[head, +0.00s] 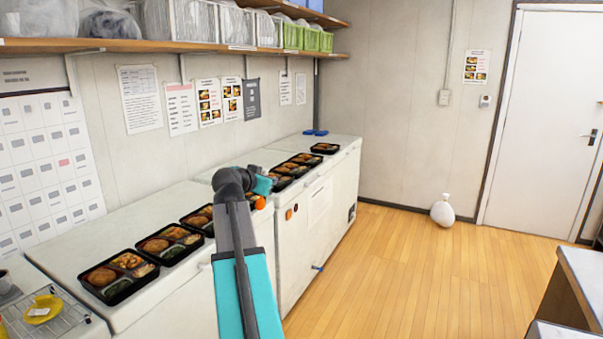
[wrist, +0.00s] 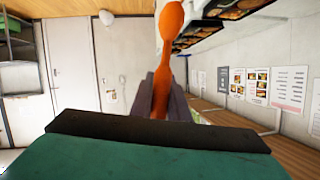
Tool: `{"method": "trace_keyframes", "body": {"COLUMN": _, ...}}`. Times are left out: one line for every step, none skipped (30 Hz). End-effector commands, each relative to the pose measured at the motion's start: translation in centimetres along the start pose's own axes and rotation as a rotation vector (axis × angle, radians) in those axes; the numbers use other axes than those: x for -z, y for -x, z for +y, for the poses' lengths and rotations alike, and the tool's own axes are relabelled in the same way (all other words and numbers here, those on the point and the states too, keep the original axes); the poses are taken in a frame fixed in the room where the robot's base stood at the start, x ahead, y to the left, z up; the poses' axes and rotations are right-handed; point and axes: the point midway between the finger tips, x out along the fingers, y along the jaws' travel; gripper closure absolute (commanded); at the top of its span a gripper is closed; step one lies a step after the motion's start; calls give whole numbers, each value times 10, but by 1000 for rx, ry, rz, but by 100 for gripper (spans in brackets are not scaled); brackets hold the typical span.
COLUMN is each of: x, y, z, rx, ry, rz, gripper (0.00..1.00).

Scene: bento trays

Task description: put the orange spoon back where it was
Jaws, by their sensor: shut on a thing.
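My gripper (wrist: 160,98) is shut on the orange spoon (wrist: 171,50). In the wrist view the spoon stands out from between the two grey fingers, with its wider part near the fingers and another end at the top edge of the picture. In the head view a small orange bit of the spoon (head: 260,203) shows just below the end of my arm, above the white freezer tops. The gripper's fingers are mostly hidden there by my own arm. The spoon's earlier resting place cannot be told from these frames.
Bento trays (head: 109,297) stand in a row along the white freezers (head: 150,205). A wire rack (head: 70,318) with a yellow item (head: 43,309) is at lower left. A shelf (head: 150,45) runs above.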

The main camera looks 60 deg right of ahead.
Motion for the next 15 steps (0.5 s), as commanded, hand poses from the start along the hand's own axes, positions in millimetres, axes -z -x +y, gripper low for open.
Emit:
{"method": "trace_keyframes", "body": {"x": -7, "y": 12, "z": -20, "rx": 43, "ry": 16, "rz": -11, "gripper": 100}}
{"method": "trace_keyframes", "body": {"x": -11, "y": 18, "z": -31, "rx": 67, "ry": 25, "rz": -16, "gripper": 100}}
{"method": "trace_keyframes", "body": {"x": -18, "y": 25, "z": -45, "rx": 99, "ry": 36, "rz": -22, "gripper": 100}}
{"method": "trace_keyframes", "body": {"x": -22, "y": 31, "z": -55, "rx": 123, "ry": 44, "rz": -27, "gripper": 100}}
{"method": "trace_keyframes", "body": {"x": -27, "y": 37, "z": -66, "rx": 148, "ry": 53, "rz": -32, "gripper": 100}}
{"method": "trace_keyframes", "body": {"x": -33, "y": 45, "z": -79, "rx": 178, "ry": 63, "rz": -38, "gripper": 100}}
{"method": "trace_keyframes", "body": {"x": -38, "y": 52, "z": -90, "rx": 203, "ry": 72, "rz": -44, "gripper": 100}}
{"method": "trace_keyframes", "body": {"x": -42, "y": 58, "z": -99, "rx": 226, "ry": 81, "rz": -48, "gripper": 100}}
{"method": "trace_keyframes", "body": {"x": -49, "y": 68, "z": -112, "rx": 257, "ry": 92, "rz": -55, "gripper": 100}}
{"method": "trace_keyframes", "body": {"x": -54, "y": 75, "z": -122, "rx": 281, "ry": 99, "rz": -60, "gripper": 100}}
{"method": "trace_keyframes", "body": {"x": -58, "y": 82, "z": -131, "rx": 305, "ry": 109, "rz": -64, "gripper": 100}}
{"method": "trace_keyframes", "body": {"x": -64, "y": 92, "z": -143, "rx": 335, "ry": 118, "rz": -72, "gripper": 100}}
{"method": "trace_keyframes", "body": {"x": -69, "y": 100, "z": -153, "rx": 359, "ry": 127, "rz": -76, "gripper": 100}}
{"method": "trace_keyframes", "body": {"x": -73, "y": 108, "z": -162, "rx": 382, "ry": 136, "rz": -80, "gripper": 100}}
{"method": "trace_keyframes", "body": {"x": -80, "y": 119, "z": -173, "rx": 413, "ry": 145, "rz": -88, "gripper": 100}}
